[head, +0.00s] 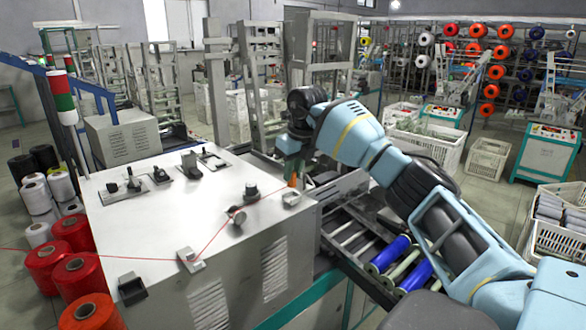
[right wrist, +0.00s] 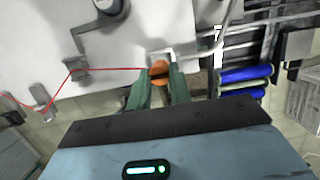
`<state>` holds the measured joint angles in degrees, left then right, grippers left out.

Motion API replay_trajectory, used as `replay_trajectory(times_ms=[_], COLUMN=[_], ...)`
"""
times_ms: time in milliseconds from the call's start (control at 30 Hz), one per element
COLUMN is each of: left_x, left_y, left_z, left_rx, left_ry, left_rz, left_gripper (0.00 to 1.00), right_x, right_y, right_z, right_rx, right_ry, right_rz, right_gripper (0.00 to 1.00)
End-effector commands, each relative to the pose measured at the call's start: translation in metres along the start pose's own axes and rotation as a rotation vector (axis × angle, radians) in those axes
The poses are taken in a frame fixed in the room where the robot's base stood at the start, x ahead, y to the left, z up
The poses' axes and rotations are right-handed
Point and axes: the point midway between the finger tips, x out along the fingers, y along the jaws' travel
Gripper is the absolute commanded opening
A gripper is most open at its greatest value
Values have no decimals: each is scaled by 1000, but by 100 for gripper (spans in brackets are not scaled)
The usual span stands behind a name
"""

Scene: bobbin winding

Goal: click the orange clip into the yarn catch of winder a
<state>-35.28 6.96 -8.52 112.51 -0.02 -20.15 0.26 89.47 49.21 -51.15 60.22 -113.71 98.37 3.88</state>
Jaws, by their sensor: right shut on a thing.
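The orange clip (right wrist: 159,72) sits between the green fingertips of my right gripper (right wrist: 158,84), which is shut on it. In the head view the clip (head: 292,181) is a small orange spot below my right gripper (head: 291,168). A red yarn (head: 225,224) runs across the white machine top to the clip. A small metal bracket (head: 291,199), seemingly the yarn catch, is at the right edge of the top, right by the clip. Whether the clip sits in it or only touches it, I cannot tell. My left gripper is not in view.
The white winder housing (head: 150,215) carries yarn guides, including a bracket (head: 189,260) at the front. Blue bobbins (head: 390,254) lie on rails to the right. Red yarn cones (head: 75,232) stand at the left. White crates (head: 487,158) stand on the floor behind.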

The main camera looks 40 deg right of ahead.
Motion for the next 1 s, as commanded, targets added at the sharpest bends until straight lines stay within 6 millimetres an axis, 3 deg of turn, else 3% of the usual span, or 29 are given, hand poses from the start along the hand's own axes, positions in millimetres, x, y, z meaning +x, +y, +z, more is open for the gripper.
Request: replay_trajectory(times_ms=[1000], left_x=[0], left_y=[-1], left_z=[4], left_rx=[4], left_ry=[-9], left_rz=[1], left_gripper=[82], right_x=[26], right_y=[0], right_z=[-7], right_rx=[0], right_ry=[2], right_rz=[0], right_gripper=[2])
